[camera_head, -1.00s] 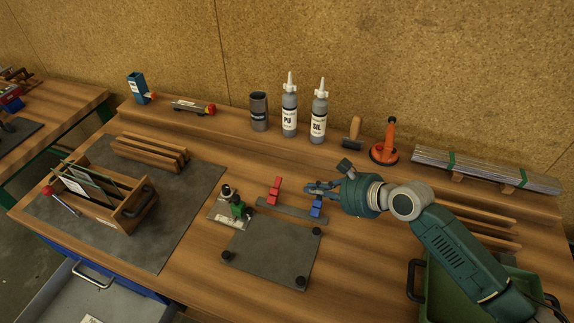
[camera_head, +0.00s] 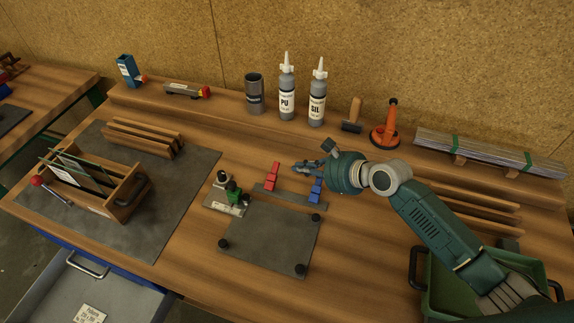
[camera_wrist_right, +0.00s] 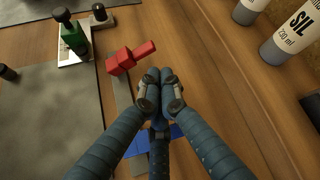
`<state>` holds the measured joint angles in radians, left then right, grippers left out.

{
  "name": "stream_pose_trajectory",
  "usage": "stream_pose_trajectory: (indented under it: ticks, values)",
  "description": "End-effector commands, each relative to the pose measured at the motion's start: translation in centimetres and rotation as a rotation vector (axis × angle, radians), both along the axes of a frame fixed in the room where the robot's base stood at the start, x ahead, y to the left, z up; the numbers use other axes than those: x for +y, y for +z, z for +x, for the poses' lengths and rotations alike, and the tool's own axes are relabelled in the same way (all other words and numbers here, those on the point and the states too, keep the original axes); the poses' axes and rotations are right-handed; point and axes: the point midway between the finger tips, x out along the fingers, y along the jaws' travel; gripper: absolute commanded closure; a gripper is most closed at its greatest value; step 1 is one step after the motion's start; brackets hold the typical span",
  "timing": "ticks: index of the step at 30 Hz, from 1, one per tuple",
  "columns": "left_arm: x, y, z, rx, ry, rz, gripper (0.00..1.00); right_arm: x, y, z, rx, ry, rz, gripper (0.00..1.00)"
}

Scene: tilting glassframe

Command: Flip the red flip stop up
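The red flip stop (camera_head: 271,176) sits at the left end of a grey metal bar (camera_head: 290,199), its lever pointing back toward the wall. In the right wrist view the red flip stop (camera_wrist_right: 130,58) lies just left of my fingertips, with a small gap. My right gripper (camera_head: 296,167) is just right of the lever in the head view. In the wrist view the right gripper (camera_wrist_right: 160,80) has its fingers together with nothing between them. A blue flip stop (camera_head: 315,189) sits at the bar's right end, partly hidden by my fingers in the wrist view. My left gripper is not in view.
A green clamp (camera_head: 233,192) stands left of the red stop. A grey plate (camera_head: 268,238) with black knobs lies in front. Bottles (camera_head: 287,95) and an orange suction cup (camera_head: 386,130) stand behind. The bench between bar and bottles is clear.

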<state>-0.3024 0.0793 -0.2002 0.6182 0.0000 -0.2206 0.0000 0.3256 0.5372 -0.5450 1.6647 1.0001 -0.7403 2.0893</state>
Motion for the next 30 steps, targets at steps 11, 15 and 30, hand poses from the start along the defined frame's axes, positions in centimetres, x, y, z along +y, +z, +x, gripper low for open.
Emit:
stream_pose_trajectory:
  ticks: [11,15,30]
  values:
    - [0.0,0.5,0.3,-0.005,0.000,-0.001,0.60,3.5,-3.1,3.3,0.000,0.000,0.000,1.00]
    - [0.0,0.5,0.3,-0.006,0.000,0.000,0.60,3.9,-3.4,3.6,0.000,0.000,0.000,1.00]
    - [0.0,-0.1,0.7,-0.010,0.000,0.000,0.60,3.9,-3.5,4.4,-0.021,0.000,-0.009,1.00]
